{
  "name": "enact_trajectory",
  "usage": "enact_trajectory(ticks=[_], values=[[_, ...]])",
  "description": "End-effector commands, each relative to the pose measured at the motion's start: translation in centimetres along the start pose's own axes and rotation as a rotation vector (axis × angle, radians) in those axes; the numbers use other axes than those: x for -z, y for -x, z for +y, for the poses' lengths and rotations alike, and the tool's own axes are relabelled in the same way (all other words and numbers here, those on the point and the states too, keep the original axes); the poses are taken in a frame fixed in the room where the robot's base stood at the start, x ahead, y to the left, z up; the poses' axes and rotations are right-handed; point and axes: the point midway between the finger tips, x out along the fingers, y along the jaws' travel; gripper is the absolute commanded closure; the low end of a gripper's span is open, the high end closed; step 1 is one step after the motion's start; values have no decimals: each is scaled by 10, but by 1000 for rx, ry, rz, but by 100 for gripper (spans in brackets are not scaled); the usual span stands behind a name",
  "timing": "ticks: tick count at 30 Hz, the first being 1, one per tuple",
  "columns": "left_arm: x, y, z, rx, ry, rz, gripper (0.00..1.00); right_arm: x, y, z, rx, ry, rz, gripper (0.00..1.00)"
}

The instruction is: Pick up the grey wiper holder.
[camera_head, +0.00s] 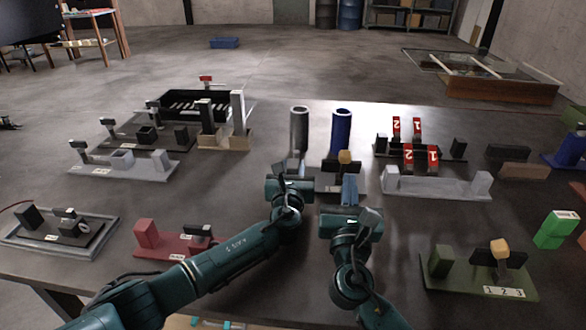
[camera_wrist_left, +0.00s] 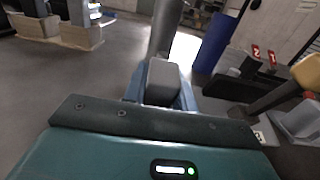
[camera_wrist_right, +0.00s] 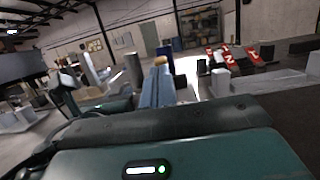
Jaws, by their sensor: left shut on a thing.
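The grey wiper holder appears to be the grey base (camera_head: 330,184) with an upright dark clamp and yellow block (camera_head: 346,157). Its grey end block (camera_wrist_left: 162,82) sits between the blue fingers of my left gripper (camera_head: 292,176), which is shut on it. The yellow block also shows at the right of the left wrist view (camera_wrist_left: 310,72). My right gripper (camera_head: 349,190) has its blue fingers together, empty, in front of the clamp side. My left arm hides part of the holder. I cannot tell whether it touches the table.
A grey cylinder (camera_head: 299,130) and a blue cylinder (camera_head: 341,132) stand just behind. A light grey fixture (camera_head: 435,186) with red numbered tags is to the right. A green fixture (camera_head: 470,281) is at front right, a red one (camera_head: 175,246) at front left.

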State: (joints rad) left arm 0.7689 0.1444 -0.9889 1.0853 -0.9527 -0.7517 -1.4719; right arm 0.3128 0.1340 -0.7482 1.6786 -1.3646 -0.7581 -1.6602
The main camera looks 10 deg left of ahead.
Motion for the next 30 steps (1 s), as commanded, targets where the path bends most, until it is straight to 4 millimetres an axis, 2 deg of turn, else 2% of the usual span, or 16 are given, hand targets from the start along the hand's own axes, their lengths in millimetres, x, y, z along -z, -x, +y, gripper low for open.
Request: enact_trajectory(ticks=[15, 21, 30], values=[[1, 0, 0, 0, -3, 0, 100, 1, 97, 0, -1, 2, 3, 100], [1, 0, 0, 0, -4, 0, 100, 0, 114, 0, -1, 0, 1, 100], [1, 0, 0, 1, -4, 0, 100, 0, 116, 0, -1, 1, 0, 100]])
